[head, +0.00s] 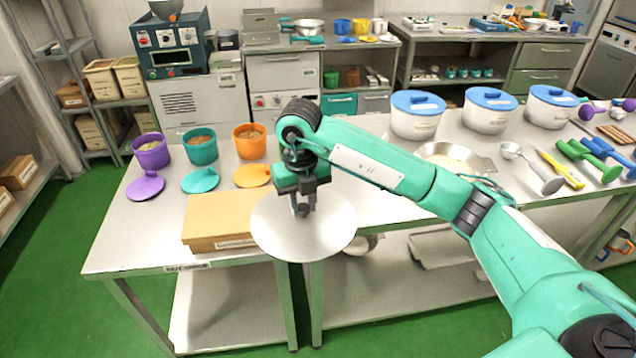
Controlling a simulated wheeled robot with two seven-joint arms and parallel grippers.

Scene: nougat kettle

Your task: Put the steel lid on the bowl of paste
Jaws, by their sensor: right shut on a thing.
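The steel lid (335,232) is a round, flat, shiny disc in the head view. My right gripper (303,209) is shut on it at its middle, pointing down. The lid seems to hang above the front edge of the table, just right of a tan cardboard box; its exact height I cannot tell. The bowl of paste (484,166) is a wide steel bowl with pale contents, standing on the table to the right of the lid. It is uncovered, and my right forearm hides its near left part. My left gripper is not in view.
The cardboard box (215,217) lies close to the lid's left side. Purple, teal and orange cups (250,143) with their lids stand at the left. White tubs with blue lids (415,118) stand behind the bowl. A ladle (538,170) and colored tools lie right of it.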

